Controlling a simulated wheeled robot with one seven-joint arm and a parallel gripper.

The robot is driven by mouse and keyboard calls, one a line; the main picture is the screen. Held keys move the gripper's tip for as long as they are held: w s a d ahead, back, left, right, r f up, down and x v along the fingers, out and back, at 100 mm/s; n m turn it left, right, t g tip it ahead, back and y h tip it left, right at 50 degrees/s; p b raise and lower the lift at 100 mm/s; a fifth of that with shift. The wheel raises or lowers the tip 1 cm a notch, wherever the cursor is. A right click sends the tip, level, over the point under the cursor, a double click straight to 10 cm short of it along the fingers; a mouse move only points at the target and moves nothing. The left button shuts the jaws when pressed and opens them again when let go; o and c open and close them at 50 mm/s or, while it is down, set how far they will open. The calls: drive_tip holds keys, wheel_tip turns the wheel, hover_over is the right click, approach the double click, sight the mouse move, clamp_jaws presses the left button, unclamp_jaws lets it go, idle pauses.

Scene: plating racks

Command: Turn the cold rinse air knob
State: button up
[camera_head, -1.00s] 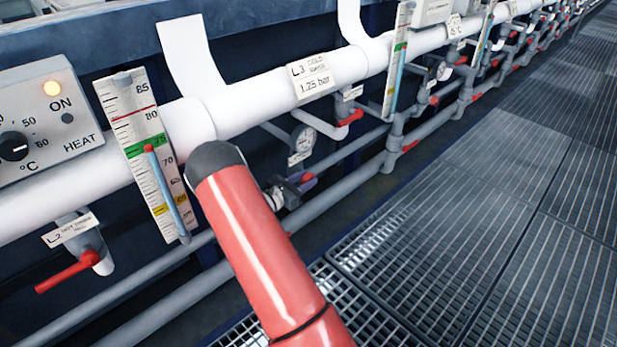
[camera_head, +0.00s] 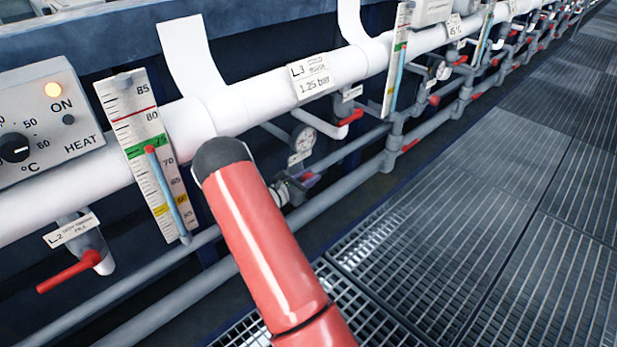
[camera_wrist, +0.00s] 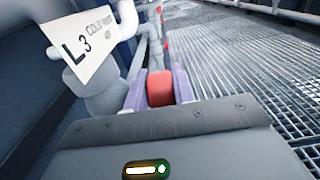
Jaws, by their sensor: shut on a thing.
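The cold rinse air knob is red (camera_wrist: 160,88) and sits between the purple fingers of my gripper (camera_wrist: 161,91) in the wrist view. The fingers are shut on it, one on each side. In the head view my gripper (camera_head: 298,186) shows small below the gauge, partly hidden behind my red arm, with a bit of red at its tips. A white tag reading L3 COLD (camera_wrist: 88,45) hangs just left of the knob in the wrist view. The knob's turn angle is hard to tell.
A round gauge (camera_head: 303,139) is just above my gripper. Grey pipes (camera_head: 345,185) run beside and below it. The metal grating floor (camera_head: 470,220) at right is clear.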

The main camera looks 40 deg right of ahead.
sight(306, 177)
drive_tip(key=shift+d+r+y+p, duration=0.1)
drive_tip(key=shift+y+p, duration=0.3)
drive_tip(key=shift+y, duration=0.5)
drive_tip(key=shift+w+d+y, duration=0.1)
drive_tip(key=shift+d+y, duration=0.05)
drive_tip(key=shift+y, duration=1.75)
drive_tip(key=shift+f, duration=0.2)
drive_tip(key=o, duration=0.7)
drive_tip(key=v, duration=0.7)
drive_tip(key=shift+a+r, duration=0.25)
drive_tip(key=shift+a, duration=0.05)
